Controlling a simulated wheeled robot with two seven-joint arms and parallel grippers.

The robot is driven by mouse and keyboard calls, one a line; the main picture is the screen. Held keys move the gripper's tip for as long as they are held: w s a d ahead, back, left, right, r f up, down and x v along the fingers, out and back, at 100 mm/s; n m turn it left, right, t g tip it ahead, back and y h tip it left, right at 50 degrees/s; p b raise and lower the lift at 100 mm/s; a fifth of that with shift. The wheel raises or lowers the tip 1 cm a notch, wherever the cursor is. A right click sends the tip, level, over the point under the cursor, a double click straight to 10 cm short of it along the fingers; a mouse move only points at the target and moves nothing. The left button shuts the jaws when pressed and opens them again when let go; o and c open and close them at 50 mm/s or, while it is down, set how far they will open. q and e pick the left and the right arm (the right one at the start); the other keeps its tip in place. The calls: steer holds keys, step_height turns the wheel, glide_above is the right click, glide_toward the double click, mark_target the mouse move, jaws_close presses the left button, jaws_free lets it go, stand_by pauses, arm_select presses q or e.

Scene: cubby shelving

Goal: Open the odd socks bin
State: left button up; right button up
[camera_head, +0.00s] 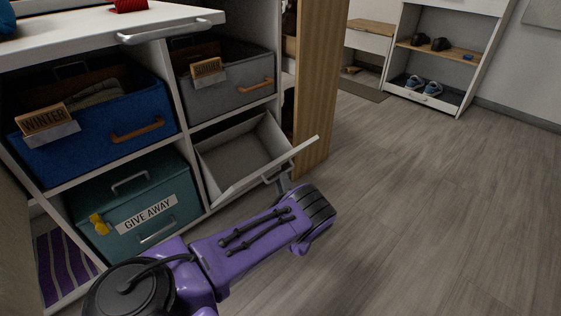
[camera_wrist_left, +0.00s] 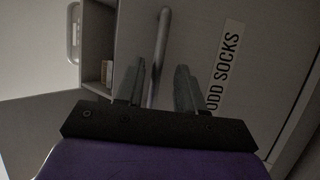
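The odd socks bin (camera_head: 238,160) is the pale bin in the lower right cubby. It stands tilted out, its front leaning toward the room, and its inside looks empty. Its front and the "ODD SOCKS" label (camera_wrist_left: 224,66) show in the left wrist view. My left gripper (camera_head: 284,181) is at the outside of that front, by its handle. In the left wrist view the gripper (camera_wrist_left: 160,88) has its fingers apart on either side of the bar handle (camera_wrist_left: 162,40), with a gap seen on the right side. My right gripper is not in view.
A blue "WINTER" bin (camera_head: 95,140), a grey bin (camera_head: 235,85) and a teal "GIVE AWAY" bin (camera_head: 125,195) fill neighbouring cubbies. A wooden panel (camera_head: 322,90) stands to the right. The floor (camera_head: 430,200) on the right is clear up to a shoe rack (camera_head: 445,60).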

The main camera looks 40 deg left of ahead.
arm_select(q)
steer(key=p+v, duration=0.1)
steer(key=v, duration=0.8)
steer(key=shift+s+r, duration=0.1)
